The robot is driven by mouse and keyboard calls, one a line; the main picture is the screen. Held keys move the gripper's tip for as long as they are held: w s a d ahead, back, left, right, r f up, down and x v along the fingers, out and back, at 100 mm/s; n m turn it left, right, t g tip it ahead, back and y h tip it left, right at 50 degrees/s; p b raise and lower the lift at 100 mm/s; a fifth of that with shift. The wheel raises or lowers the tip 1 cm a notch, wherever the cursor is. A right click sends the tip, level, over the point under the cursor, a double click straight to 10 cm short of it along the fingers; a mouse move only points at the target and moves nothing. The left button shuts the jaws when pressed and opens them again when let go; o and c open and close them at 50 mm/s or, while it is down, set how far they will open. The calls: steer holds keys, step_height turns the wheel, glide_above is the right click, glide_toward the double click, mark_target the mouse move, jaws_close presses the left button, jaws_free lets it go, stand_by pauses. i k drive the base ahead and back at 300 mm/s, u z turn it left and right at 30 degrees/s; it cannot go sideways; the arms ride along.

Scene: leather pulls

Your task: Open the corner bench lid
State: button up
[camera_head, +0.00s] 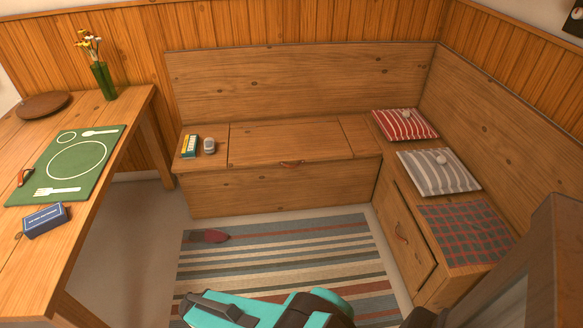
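The corner bench lid (285,140) is a wooden panel set in the seat of the bench's back section, and it lies flat and closed. A small reddish-brown leather pull (292,163) hangs at the middle of its front edge. My teal and dark grey arm shows at the bottom of the view, over the rug. It is well apart from the lid and the pull. I cannot make out the fingers of my gripper (215,306) clearly at the lower left of the arm.
A yellow-green box (190,146) and a small grey cylinder (209,146) stand on the seat left of the lid. Cushions (438,171) lie on the right section, above a drawer front (408,240). A table (95,205) stands left.

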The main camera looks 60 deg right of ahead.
mark_target(249, 146)
steer(key=z, duration=0.3)
steer(key=i, duration=0.95)
steer(key=u, duration=0.35)
